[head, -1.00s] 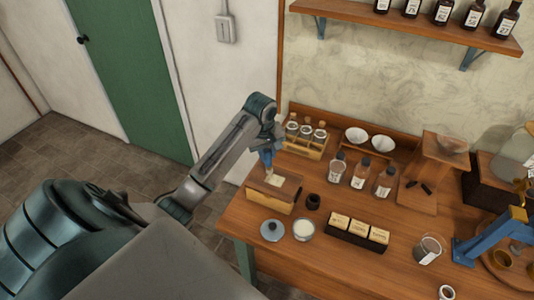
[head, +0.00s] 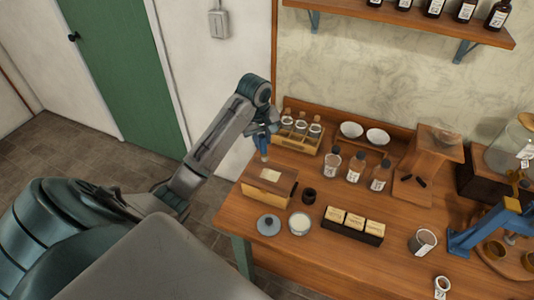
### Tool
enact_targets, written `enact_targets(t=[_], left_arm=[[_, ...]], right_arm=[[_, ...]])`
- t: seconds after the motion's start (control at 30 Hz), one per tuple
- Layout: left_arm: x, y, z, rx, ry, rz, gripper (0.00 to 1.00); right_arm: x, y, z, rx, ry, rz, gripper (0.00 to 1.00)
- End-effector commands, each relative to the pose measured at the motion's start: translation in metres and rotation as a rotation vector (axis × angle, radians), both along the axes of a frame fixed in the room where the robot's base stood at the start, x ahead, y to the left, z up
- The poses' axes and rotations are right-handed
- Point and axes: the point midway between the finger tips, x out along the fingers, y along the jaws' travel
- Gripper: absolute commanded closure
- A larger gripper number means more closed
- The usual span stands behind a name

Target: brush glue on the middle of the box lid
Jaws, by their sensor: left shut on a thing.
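The wooden box (head: 262,193) stands closed near the table's left edge, with a pale patch (head: 271,175) on the middle of its lid. I cannot tell whether this patch is glue or a label. My left gripper (head: 264,147) is above the box's back edge, shut on a small brush (head: 265,157) that points down. The brush tip looks apart from the lid, though the gap is hard to judge. An open jar with white contents (head: 299,225), likely the glue, stands in front of the box. A round grey lid (head: 268,225) lies to its left. My right gripper is not in view.
A rack of corked vials (head: 296,138) stands right behind the gripper. A small dark pot (head: 309,195) stands right of the box. Bottles (head: 355,168), a dark tray of labelled blocks (head: 352,232) and a blue-armed apparatus (head: 480,232) stand further right.

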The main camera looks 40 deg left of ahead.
Motion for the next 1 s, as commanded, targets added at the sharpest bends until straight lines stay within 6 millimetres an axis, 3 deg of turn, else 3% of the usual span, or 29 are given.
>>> enact_targets(t=[0.23,0.57,1.0], left_arm=[[0.001,-0.003,-0.001,-0.001,0.0,0.0,0.99],[0.011,-0.045,-0.011,-0.002,-0.002,0.0,0.99],[0.011,-0.047,-0.035,0.0,0.001,0.0,0.99]], right_arm=[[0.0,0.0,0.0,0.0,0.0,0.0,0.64],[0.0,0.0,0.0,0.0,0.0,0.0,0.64],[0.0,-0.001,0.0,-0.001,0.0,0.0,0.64]])
